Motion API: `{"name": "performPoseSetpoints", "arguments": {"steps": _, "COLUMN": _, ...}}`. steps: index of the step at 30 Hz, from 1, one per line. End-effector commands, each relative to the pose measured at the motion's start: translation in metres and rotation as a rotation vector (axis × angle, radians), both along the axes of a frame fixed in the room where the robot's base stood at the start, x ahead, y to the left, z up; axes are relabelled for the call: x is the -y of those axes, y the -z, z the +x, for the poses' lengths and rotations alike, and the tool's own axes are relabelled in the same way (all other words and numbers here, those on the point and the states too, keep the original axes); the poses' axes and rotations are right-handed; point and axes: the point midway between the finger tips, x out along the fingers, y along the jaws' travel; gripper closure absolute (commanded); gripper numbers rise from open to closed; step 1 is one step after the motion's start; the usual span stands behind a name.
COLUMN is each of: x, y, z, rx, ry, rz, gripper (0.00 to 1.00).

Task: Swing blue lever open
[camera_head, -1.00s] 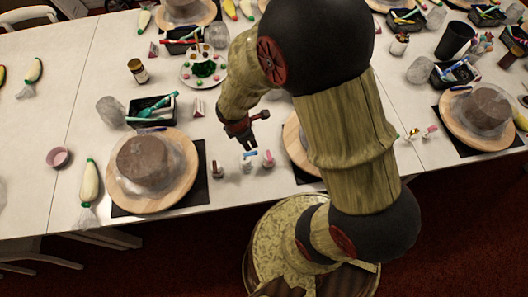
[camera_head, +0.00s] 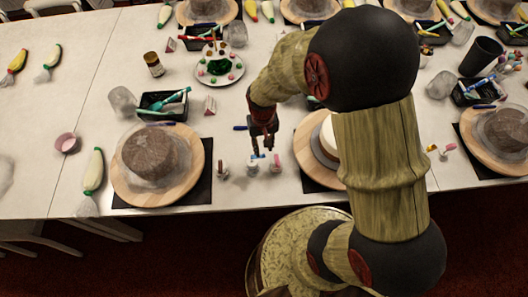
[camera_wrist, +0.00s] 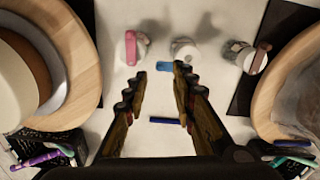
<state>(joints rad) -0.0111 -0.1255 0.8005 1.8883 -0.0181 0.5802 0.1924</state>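The blue lever (camera_wrist: 165,67) sits on a small white fixture (camera_wrist: 184,49) on the table in the wrist view. In the head view the blue lever (camera_head: 253,159) stands between a pink lever (camera_head: 276,159) and a brown one (camera_head: 223,165). My gripper (camera_head: 263,152) points down above the table at the blue lever. In the wrist view my gripper (camera_wrist: 161,73) is open, and the blue lever shows between its fingertips. I cannot tell whether the right fingertip touches it. The right fingertip partly overlaps the view of the lever's right side.
The pink-lever fixture (camera_wrist: 130,48) and brown-lever fixture (camera_wrist: 246,57) stand close on either side. Wooden turntables (camera_head: 198,185) (camera_head: 310,165) flank them. A blue pen (camera_wrist: 167,120) lies flat beneath the fingers. A black tray (camera_head: 150,106) stands further back.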

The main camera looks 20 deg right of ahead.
Motion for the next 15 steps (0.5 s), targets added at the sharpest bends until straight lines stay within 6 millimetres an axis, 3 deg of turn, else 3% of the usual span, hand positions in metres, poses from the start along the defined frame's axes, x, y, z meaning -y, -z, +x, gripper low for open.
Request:
{"name": "performPoseSetpoints", "arguments": {"steps": 6, "x": 0.0, "y": 0.031, "z": -0.001, "rx": -0.002, "ry": -0.002, "rz": -0.001, "gripper": 0.74}}
{"name": "performPoseSetpoints", "arguments": {"steps": 15, "x": 0.001, "y": 0.039, "z": 0.0, "rx": 0.0, "ry": -0.002, "rz": -0.001, "gripper": 0.74}}
